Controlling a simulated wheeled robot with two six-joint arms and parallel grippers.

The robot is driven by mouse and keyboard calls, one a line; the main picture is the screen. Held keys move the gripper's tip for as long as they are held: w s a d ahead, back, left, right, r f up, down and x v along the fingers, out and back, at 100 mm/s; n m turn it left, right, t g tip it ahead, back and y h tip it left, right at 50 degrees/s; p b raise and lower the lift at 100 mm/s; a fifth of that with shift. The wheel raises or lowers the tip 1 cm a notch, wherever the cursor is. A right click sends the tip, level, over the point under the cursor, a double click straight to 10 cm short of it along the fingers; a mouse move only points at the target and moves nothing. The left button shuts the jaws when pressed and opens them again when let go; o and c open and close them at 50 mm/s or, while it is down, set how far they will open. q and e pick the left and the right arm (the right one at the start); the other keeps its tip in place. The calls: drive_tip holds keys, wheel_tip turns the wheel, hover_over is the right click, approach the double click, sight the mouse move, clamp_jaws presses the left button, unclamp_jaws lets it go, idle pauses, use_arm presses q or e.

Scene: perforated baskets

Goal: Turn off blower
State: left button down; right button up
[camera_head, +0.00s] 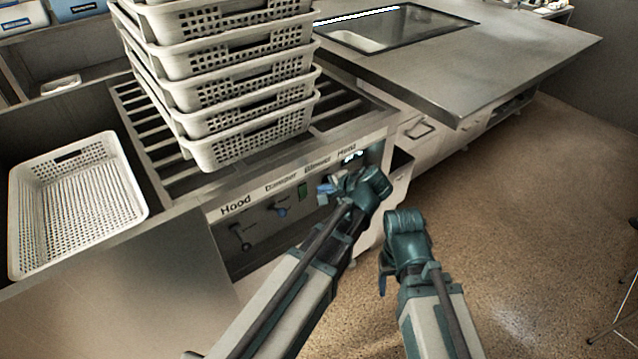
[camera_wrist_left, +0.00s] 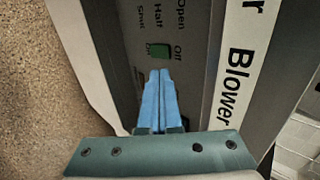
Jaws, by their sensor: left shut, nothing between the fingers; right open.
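The blower switch (camera_wrist_left: 160,50) is a small green rocker on a grey panel, with "On" printed on its left and "Off" on its right in the left wrist view. It also shows in the head view (camera_head: 302,191) under the "Blower" label. Which side is pressed I cannot tell. My left gripper (camera_wrist_left: 159,74) has its blue fingers shut and empty, tips just short of the switch; contact is not clear. In the head view my left gripper (camera_head: 325,189) is at the panel, right of the switch. My right gripper (camera_head: 384,278) is open, mostly hidden by its wrist.
The panel (camera_head: 262,222) also carries hood and damper controls. A stack of white perforated baskets (camera_head: 245,147) stands on the slatted rack above it. A single basket (camera_head: 125,190) sits at the left.

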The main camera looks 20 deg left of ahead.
use_arm(q)
drive_tip(key=p+v, duration=0.1)
drive_tip(key=v, duration=0.2)
drive_tip(key=shift+r+p, duration=0.35)
drive_tip(key=shift+p, duration=0.05)
use_arm(e)
wheel_tip(320, 180, up, 3)
drive_tip(key=shift+f, duration=0.1)
use_arm(q)
drive_tip(key=s+a+f+n+g+h, duration=0.1)
drive_tip(key=s+f+n+g+h, duration=0.25)
drive_tip(key=s, duration=0.25)
drive_tip(key=s+a+f+n+g+h, duration=0.2)
drive_tip(key=s+f+n+h, duration=0.2)
drive_tip(key=s, duration=0.3)
drive_tip(key=s+d+r+m+p, duration=0.2)
drive_tip(key=d+r+p, duration=0.3)
drive_tip(key=r+p, duration=0.4)
drive_tip(key=s+d+r+m+p, duration=0.2)
drive_tip(key=d+r+p, duration=0.4)
drive_tip(key=r+p, duration=0.4)
drive_tip(key=shift+s+d+r+y+p, duration=0.35)
drive_tip(key=shift+s+y, duration=0.1)
drive_tip(key=shift+s, duration=0.45)
use_arm(e)
wheel_tip(320, 180, up, 20)
drive_tip(key=shift+f, duration=0.25)
use_arm(q)
drive_tip(key=shift+g, duration=0.25)
